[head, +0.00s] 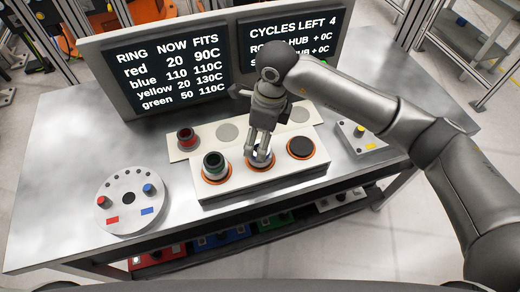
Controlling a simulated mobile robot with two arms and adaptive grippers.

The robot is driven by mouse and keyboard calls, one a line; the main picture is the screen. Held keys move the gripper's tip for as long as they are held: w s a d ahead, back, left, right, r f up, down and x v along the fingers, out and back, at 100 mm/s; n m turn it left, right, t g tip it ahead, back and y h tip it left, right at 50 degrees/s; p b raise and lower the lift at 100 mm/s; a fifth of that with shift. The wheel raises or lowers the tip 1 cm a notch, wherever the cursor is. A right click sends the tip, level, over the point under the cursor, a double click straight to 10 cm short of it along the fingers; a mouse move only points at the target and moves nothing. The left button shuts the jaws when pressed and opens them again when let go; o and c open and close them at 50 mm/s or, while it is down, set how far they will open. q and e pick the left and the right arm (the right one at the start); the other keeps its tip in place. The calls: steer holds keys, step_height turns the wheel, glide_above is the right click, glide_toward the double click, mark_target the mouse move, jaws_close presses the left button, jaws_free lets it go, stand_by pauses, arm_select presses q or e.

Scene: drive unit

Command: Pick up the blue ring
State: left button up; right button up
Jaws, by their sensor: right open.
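My right gripper (260,148) reaches down from the right over the middle of three orange-rimmed places on the white block (240,186). Its jaws are open, with the fingertips at the middle orange-rimmed place (260,166). The fingers largely cover what sits there, so I cannot make out a blue ring or its colour. A dark green ring (215,163) stands in the left orange-rimmed place. A dark red ring (187,138) stands on the pale plate behind. My left gripper is not in view.
The right orange-rimmed place (301,148) shows only a dark disc. A round grey fixture (130,225) with red and blue knobs lies left on the metal table (65,150). Screens (168,68) stand behind; one lists blue now 110, fits 110C.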

mark_target(255, 163)
steer(key=f, duration=0.1)
steer(key=f+p, duration=0.2)
steer(key=f, duration=0.1)
steer(key=shift+s+a, duration=0.1)
steer(key=shift+s, duration=0.2)
steer(key=shift+f, duration=0.35)
steer(key=c, duration=1.3)
steer(key=shift+w+a, duration=0.1)
steer(key=shift+c, duration=0.4)
steer(key=shift+r, duration=0.15)
